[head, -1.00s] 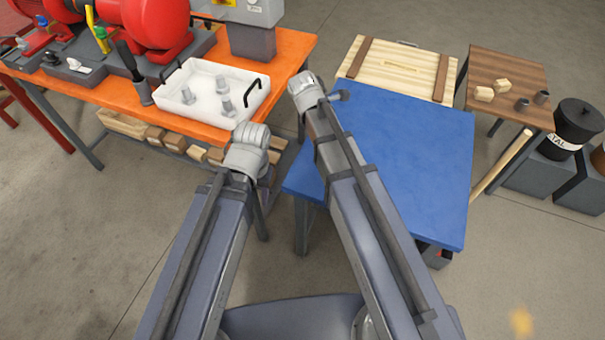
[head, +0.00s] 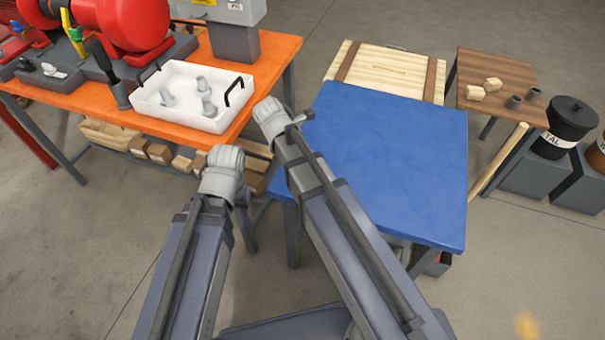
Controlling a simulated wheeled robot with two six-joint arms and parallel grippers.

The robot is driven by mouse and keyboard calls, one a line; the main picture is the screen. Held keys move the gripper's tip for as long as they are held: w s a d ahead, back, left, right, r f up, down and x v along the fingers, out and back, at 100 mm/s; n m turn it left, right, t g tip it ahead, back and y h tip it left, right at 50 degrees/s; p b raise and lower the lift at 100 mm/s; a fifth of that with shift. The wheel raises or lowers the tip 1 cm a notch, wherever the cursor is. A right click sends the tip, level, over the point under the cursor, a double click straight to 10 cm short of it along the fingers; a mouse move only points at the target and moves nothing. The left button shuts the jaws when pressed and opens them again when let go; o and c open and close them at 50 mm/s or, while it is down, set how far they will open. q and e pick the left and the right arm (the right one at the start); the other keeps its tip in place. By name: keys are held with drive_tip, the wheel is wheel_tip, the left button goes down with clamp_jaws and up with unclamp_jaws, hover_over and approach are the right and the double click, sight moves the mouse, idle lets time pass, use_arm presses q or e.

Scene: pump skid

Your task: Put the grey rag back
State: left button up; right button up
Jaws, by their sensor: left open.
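I see no grey rag in the head view. My left gripper (head: 242,195) shows only in small part behind the end of my left arm, by the front edge of the orange bench (head: 150,119). It is open, and I see nothing in it. My right arm reaches up to the left edge of the blue table (head: 390,160). Its gripper cannot be made out. The blue table top is bare where it shows; my right arm hides part of its left side.
A white tray (head: 182,118) with grey fittings and black handles stands on the orange bench. A wooden crate (head: 387,70) stands behind the blue table. A brown table (head: 500,75) with small blocks and a black bin (head: 570,122) are at right. Open floor lies at left.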

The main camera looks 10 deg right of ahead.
drive_tip(key=shift+f+b, duration=1.85)
drive_tip(key=shift+f, duration=0.25)
drive_tip(key=shift+r, duration=0.15)
drive_tip(key=o, duration=1.2)
drive_tip(key=shift+a+r+p, duration=0.15)
drive_tip(key=shift+r+p, duration=0.3)
drive_tip(key=shift+p, duration=0.15)
drive_tip(key=p+v, duration=1)
drive_tip(key=v, duration=0.1)
